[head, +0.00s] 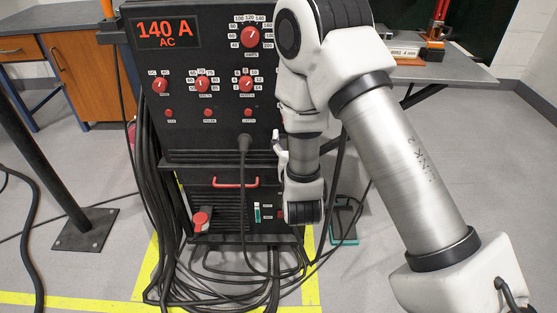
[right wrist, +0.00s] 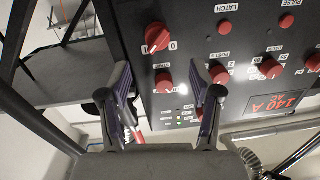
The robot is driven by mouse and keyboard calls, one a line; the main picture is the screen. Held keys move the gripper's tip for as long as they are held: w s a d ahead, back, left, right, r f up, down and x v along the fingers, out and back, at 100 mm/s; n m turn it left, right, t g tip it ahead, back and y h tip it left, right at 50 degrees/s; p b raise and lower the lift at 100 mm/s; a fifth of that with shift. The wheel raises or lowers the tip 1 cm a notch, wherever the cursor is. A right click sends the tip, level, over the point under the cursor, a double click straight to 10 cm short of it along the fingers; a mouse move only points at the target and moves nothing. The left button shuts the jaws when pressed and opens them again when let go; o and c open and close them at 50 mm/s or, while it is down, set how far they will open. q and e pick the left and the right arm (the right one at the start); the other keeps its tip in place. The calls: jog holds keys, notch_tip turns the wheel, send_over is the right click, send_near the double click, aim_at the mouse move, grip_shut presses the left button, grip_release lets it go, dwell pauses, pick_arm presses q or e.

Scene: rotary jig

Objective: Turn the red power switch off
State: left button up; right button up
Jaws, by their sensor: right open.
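A large red rotary knob (right wrist: 157,37), with a "0" mark beside it, shows on the dark panel in the right wrist view; I take it to be the power switch. My right arm hides that part of the panel in the head view. My right gripper (right wrist: 160,73) is open and empty, its two fingers spread in front of the panel. The large knob appears just beyond the fingertips, between their lines. A smaller red knob (right wrist: 163,83) shows between the fingers. Contact with either knob cannot be made out. My left gripper is not in view.
The welding machine (head: 220,138) has several other red dials and buttons and a "140 A AC" display (head: 164,34). Below is a unit with a red handle (head: 236,184) and a red knob (head: 200,218). Black cables (head: 165,240) hang at its left. Tables stand behind on both sides.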

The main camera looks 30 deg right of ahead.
jog(key=x, duration=0.8)
jog(key=shift+d+f+b, duration=0.15)
jog(key=shift+d+b, duration=0.05)
jog(key=shift+b, duration=0.2)
jog(key=c, duration=1.1)
